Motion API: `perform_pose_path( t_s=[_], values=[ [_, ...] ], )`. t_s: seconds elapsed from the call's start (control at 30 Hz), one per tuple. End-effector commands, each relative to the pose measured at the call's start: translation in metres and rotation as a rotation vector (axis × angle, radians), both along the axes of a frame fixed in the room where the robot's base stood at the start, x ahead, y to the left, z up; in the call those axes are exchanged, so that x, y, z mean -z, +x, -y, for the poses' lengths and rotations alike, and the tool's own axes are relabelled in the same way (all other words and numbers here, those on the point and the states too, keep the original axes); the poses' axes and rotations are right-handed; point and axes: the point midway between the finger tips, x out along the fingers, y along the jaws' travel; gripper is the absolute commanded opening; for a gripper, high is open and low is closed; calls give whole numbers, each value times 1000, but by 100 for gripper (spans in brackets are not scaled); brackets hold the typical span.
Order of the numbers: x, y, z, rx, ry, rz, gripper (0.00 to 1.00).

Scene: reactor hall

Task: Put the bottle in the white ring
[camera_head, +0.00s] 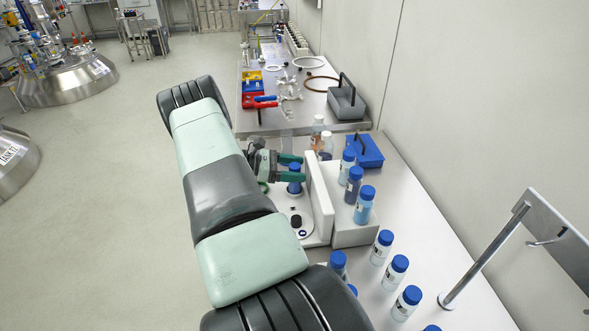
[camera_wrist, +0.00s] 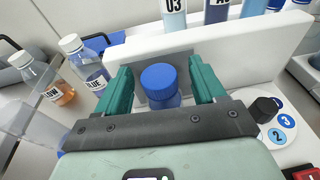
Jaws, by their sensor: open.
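A blue-capped bottle (camera_head: 294,187) stands on a white bench device, and its cap shows in the wrist view (camera_wrist: 159,78). My gripper (camera_head: 300,168) is open, with its green fingers on either side of the bottle; the fingers also show in the wrist view (camera_wrist: 160,68). Gaps show between the cap and both fingers. The bottle's lower part is mostly hidden. A white ring (camera_head: 308,62) lies flat on the far table, right of the middle, and looks empty.
The white device (camera_head: 316,190) has an upright panel close behind the bottle. Several blue-capped bottles (camera_head: 364,205) stand on a white block (camera_head: 350,236) and the bench. Two white-capped bottles (camera_wrist: 84,68) stand left. A brown ring (camera_head: 322,84) and grey carrier (camera_head: 346,101) lie near the white ring.

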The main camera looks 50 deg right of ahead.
Motion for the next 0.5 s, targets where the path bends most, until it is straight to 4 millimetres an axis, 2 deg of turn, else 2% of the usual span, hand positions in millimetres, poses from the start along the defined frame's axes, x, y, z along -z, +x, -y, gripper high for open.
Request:
perform_pose_path(
  t_s=[0.17,0.5],
  values=[
    [-5,17,-14,-4,-1,2,69],
    [-19,70,-60,-4,-1,2,69]
  ],
)
